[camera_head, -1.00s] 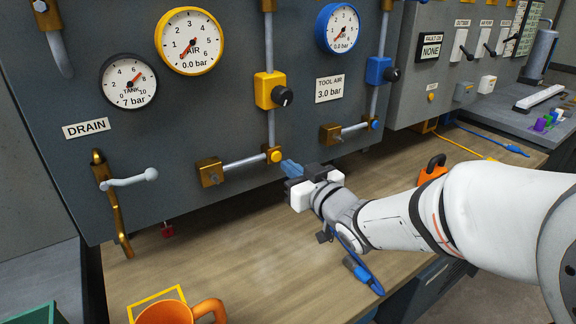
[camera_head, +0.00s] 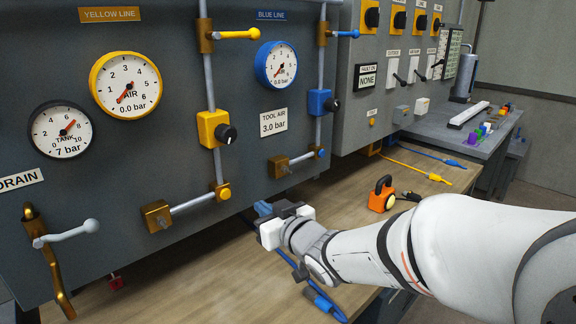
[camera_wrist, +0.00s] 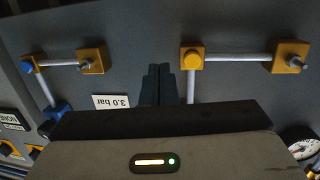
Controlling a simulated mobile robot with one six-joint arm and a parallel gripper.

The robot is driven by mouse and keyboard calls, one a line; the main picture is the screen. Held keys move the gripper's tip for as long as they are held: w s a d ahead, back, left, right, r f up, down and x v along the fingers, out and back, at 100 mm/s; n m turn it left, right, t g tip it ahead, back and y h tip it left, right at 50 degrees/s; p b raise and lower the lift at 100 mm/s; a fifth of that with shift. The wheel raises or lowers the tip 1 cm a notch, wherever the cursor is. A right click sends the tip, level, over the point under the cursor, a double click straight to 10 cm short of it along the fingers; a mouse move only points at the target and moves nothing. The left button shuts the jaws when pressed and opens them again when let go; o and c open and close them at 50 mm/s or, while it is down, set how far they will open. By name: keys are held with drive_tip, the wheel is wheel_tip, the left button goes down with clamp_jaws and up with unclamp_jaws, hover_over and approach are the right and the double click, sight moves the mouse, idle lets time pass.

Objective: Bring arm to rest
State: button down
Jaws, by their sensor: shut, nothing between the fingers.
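My gripper (camera_head: 264,209) is in front of the grey panel (camera_head: 150,165), just above the wooden bench top, below the yellow line's lower fitting. In the wrist view its two dark fingers (camera_wrist: 157,84) lie together, shut with nothing between them. They point at the panel, between the blue-button fitting and the yellow-button fitting. My white arm reaches in from the right edge in the head view.
The wooden bench (camera_head: 190,275) is mostly clear. An orange padlock-shaped object (camera_head: 382,196) stands behind my arm. A blue hose (camera_head: 320,300) lies near my wrist. A drain lever (camera_head: 70,233) juts from the panel at left. The yellow gauge (camera_head: 125,85) and blue gauge (camera_head: 276,65) read 0.0 bar.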

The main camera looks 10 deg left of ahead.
drive_tip(key=s+d+f+m+g+h+p, duration=0.1)
drive_tip(key=s+d+f+m+h, duration=0.15)
drive_tip(key=d, duration=0.45)
drive_tip(key=s+d+f+m+g+h, duration=0.1)
drive_tip(key=d+m+h, duration=0.1)
drive_tip(key=d+h, duration=0.3)
drive_tip(key=s+d+f+m+g+h+p, duration=0.1)
drive_tip(key=d+m+h, duration=0.15)
drive_tip(key=d, duration=0.55)
drive_tip(key=s+d+f+g, duration=0.1)
drive_tip(key=s+d+g, duration=0.2)
drive_tip(key=s, duration=0.4)
drive_tip(key=s+d+f+m+g+h+p, duration=0.1)
drive_tip(key=s+d+g, duration=0.2)
drive_tip(key=s, duration=0.5)
drive_tip(key=shift+s+d+m+g, duration=0.15)
drive_tip(key=shift+s+m+g, duration=0.15)
drive_tip(key=shift+g, duration=0.1)
